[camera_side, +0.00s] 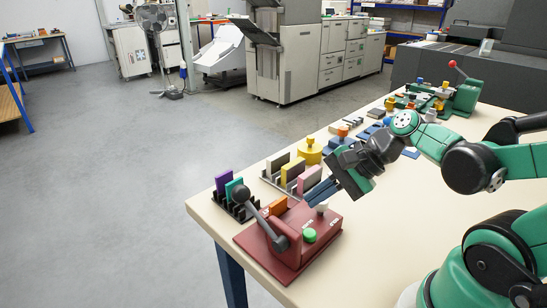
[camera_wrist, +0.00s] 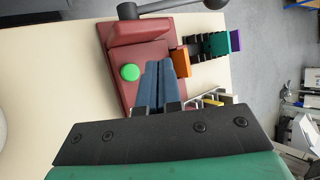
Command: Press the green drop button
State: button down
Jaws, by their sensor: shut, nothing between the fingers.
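The green button (camera_side: 309,235) sits on top of a dark red press device (camera_side: 276,270) near the table's front left corner. In the wrist view the green button (camera_wrist: 130,72) lies on the red base, left of my fingers. My gripper (camera_side: 312,198) has its blue fingers closed together with nothing between them. It hovers close to the button, above the red device, and appears apart from the button. The fingers also show in the wrist view (camera_wrist: 158,78). A black-knobbed lever (camera_side: 258,216) is on the device's left side.
An orange block (camera_side: 275,206) stands beside the red device. Purple (camera_side: 223,181) and teal (camera_side: 233,189) pieces stand in a black rack behind it. A yellow knobbed piece (camera_side: 309,152) and a green lever device (camera_side: 460,95) are farther back. The tabletop (camera_side: 213,213) is bare at its left edge.

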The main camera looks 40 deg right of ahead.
jog(key=n, duration=0.1)
jog(key=n+h, duration=0.1)
jog(key=n, duration=0.1)
jog(key=shift+w+a+f+n, duration=0.1)
jog(key=shift+a+n, duration=0.05)
jog(key=shift+n, duration=0.15)
jog(key=n, duration=0.2)
jog(key=n+h, duration=0.1)
jog(key=shift+w+n+h, duration=0.2)
jog(key=shift+n+h, duration=0.1)
jog(key=shift+n, duration=0.1)
jog(key=r+n+h, duration=0.1)
jog(key=n, duration=0.2)
jog(key=w+r+n+h, duration=0.1)
jog(key=n, duration=0.5)
jog(key=shift+w+r+n+t+h, duration=0.2)
jog(key=shift+r+n+t+h, duration=0.1)
jog(key=shift+r+t+h, duration=0.1)
notch_tip(320, 180, up, 6)
jog(key=s+g, duration=0.2)
jog(key=g, duration=0.4)
jog(key=shift+f+g, duration=0.2)
jog(key=shift+g, duration=0.2)
